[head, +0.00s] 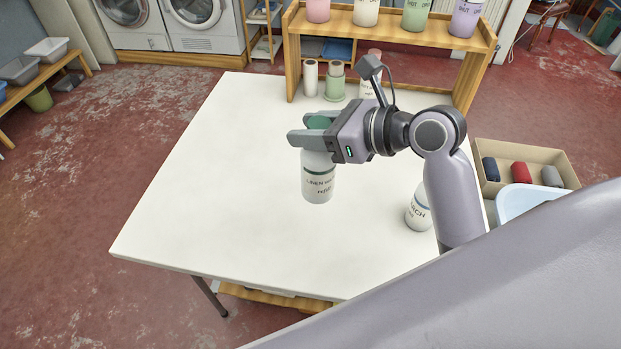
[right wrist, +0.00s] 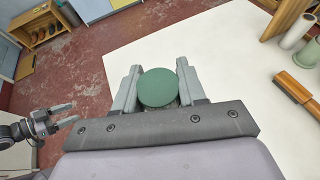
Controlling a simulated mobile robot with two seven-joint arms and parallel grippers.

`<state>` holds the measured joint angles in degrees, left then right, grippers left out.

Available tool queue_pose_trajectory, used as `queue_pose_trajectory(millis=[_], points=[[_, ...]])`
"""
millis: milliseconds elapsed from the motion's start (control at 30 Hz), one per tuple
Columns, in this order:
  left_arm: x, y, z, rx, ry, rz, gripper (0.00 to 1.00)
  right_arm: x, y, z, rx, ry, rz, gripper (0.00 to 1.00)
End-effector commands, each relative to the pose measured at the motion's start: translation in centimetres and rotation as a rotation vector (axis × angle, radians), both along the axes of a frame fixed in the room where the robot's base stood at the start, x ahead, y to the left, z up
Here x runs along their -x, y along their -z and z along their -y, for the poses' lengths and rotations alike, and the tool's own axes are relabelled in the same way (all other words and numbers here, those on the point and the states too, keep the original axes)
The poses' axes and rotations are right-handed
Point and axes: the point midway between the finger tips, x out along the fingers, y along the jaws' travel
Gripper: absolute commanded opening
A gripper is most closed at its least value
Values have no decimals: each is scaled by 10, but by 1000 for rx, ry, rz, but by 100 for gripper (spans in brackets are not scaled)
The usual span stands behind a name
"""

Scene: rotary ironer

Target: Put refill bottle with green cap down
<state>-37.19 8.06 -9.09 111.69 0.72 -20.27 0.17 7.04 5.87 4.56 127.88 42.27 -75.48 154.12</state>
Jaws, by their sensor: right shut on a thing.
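The refill bottle with the green cap (head: 318,183) is white with dark lettering and stands upright over the white table (head: 220,190). My right gripper (head: 310,138) is shut on it near its top, a finger on either side. The green cap (right wrist: 158,88) shows between the fingers in the right wrist view. I cannot tell whether the bottle's base touches the table. My left gripper (right wrist: 68,116) shows at the left of the right wrist view, its fingers apart and empty; it is not in the head view.
A wooden shelf (head: 380,25) holding coloured containers stands at the back. A cardboard box (head: 548,155) and a pale blue basin (head: 515,200) lie to the right. The table's left and front are clear.

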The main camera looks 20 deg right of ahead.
Motion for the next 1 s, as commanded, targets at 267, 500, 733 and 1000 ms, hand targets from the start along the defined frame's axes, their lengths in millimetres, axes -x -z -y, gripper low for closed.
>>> queue_pose_trajectory(millis=[267,500,733,1000], points=[[0,2,0,0,0,0,65,-53,-46,-32,5,-166,3,0],[0,2,0,0,0,-1,65,-80,-72,-36,2,-217,0,0],[0,6,0,0,1,-1,65,-85,-58,-36,-2,-225,-8,0],[0,15,1,0,1,-1,65,-84,15,-36,-2,-224,-10,0]])
